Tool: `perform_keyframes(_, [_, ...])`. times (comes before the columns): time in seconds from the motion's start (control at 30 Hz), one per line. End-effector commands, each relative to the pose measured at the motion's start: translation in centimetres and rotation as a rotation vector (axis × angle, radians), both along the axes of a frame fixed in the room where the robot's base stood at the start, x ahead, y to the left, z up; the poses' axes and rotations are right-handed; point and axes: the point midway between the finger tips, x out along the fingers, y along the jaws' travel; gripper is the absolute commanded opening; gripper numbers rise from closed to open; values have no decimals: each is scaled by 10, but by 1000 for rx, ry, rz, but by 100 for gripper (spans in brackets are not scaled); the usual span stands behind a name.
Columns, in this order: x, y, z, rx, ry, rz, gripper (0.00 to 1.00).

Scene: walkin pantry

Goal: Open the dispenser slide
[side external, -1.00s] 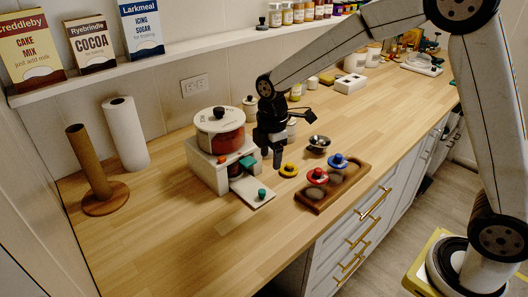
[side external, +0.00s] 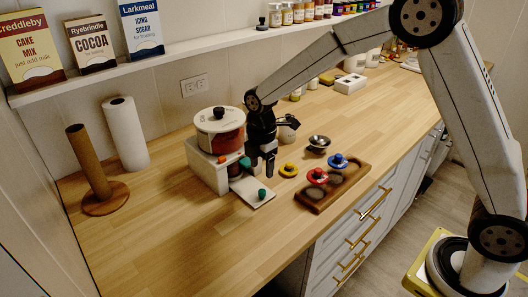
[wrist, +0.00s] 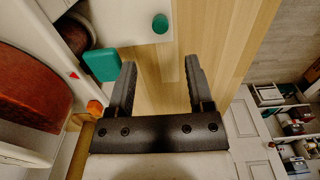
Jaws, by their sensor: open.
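The dispenser (side external: 207,172) is a white block with a clear lidded jar of red contents (side external: 228,142) on top. A teal tab (side external: 245,162), which looks like the slide's handle, sticks out from its front; it also shows in the wrist view (wrist: 102,64). My gripper (side external: 262,170) points down just right of the tab. In the wrist view my gripper (wrist: 160,82) is open and empty, and the tab lies just outside the left finger, very close; I cannot tell whether they touch. An orange knob (wrist: 95,108) is on the dispenser too.
A white plate (side external: 250,191) with a green knob (side external: 262,194) juts out below the tab. A yellow ring with a dark knob (side external: 288,170) and a wooden tray (side external: 318,203) with red and blue knobbed lids lie to the right. The front counter is clear.

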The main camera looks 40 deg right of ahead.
Motion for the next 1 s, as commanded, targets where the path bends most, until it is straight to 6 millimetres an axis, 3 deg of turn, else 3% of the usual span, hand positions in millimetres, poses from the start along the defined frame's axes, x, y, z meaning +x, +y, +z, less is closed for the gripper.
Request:
perform_keyframes(0.3, [-1, 0, -50, -1, 5, 0, 67])
perform_keyframes(0.5, [-1, 0, -71, 0, 2, 0, 67])
perform_keyframes(1.0, [0, 0, -81, 0, 0, 0, 67])
